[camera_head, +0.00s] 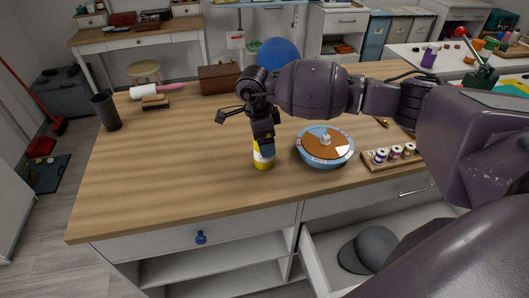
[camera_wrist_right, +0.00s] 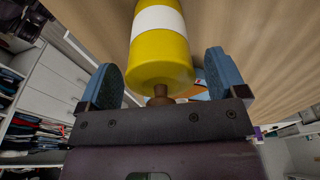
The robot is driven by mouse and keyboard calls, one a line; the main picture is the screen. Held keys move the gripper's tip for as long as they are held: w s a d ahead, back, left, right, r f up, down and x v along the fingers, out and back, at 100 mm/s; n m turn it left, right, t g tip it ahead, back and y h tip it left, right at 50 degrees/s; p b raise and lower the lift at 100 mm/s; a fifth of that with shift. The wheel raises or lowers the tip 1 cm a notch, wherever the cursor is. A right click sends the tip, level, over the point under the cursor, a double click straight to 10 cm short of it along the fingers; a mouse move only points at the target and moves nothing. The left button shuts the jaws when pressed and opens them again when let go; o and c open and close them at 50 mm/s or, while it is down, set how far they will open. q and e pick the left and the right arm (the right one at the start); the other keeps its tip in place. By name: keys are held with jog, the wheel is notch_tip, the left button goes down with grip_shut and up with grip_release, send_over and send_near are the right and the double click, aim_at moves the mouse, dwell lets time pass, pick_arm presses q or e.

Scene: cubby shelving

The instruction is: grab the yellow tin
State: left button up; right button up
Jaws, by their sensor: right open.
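The yellow tin (camera_head: 263,162) with a white band stands upright on the wooden tabletop, left of a round blue-rimmed tray. My right gripper (camera_head: 262,140) reaches down over the tin from above and hides its upper part. In the right wrist view the tin (camera_wrist_right: 160,62) fills the space between the two blue fingers of my right gripper (camera_wrist_right: 160,78). The fingers are apart, with a visible gap on each side of the tin. My left gripper is not in view.
The round tray (camera_head: 318,158) and a wooden rack of small jars (camera_head: 390,156) stand to the right. A dark cup (camera_head: 106,112) is at the far left and a brown box (camera_head: 219,78) behind. A drawer holding a grey cap (camera_head: 367,252) stands open below. The tabletop left of the tin is clear.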

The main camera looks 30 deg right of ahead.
jog(key=shift+c, duration=0.4)
jog(key=c, duration=1)
jog(key=shift+c, duration=0.7)
